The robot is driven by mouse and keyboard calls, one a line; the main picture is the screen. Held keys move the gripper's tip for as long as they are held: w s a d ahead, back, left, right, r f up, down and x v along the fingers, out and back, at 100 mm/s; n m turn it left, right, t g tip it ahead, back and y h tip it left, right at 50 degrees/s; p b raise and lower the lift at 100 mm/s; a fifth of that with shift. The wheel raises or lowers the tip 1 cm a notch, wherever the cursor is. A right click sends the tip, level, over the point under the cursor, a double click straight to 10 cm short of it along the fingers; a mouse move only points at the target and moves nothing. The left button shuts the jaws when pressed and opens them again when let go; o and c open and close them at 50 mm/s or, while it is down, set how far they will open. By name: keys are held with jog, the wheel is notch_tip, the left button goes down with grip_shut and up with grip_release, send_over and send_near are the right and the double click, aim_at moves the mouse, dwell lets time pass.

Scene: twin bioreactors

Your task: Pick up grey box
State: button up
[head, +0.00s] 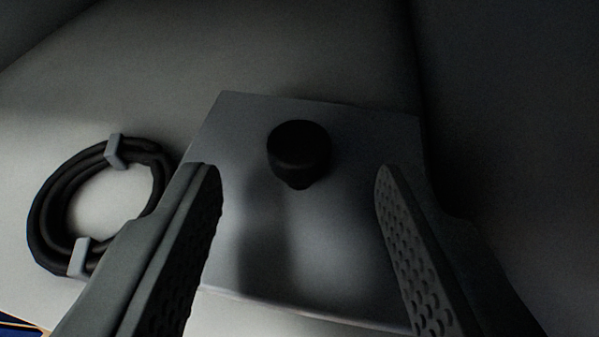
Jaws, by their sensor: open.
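The grey box (335,245) lies below my gripper in the middle of the head view, its flat top facing the camera. A round black knob (299,147) stands up from its top. My gripper (297,175) is open, with one textured finger on each side of the knob in the picture. The fingers cover parts of the box's left and right sides. Nothing is held between them. I cannot tell how high the fingertips are above the box top.
A coiled black cable (55,205) with grey clips lies on the pale surface (60,110) left of the box, close to my left finger. A dark area, perhaps a wall, borders the box on the right. A small blue patch (15,328) shows at the bottom left.

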aim_at(300, 160)
jog(key=shift+x, duration=2.55)
grip_shut()
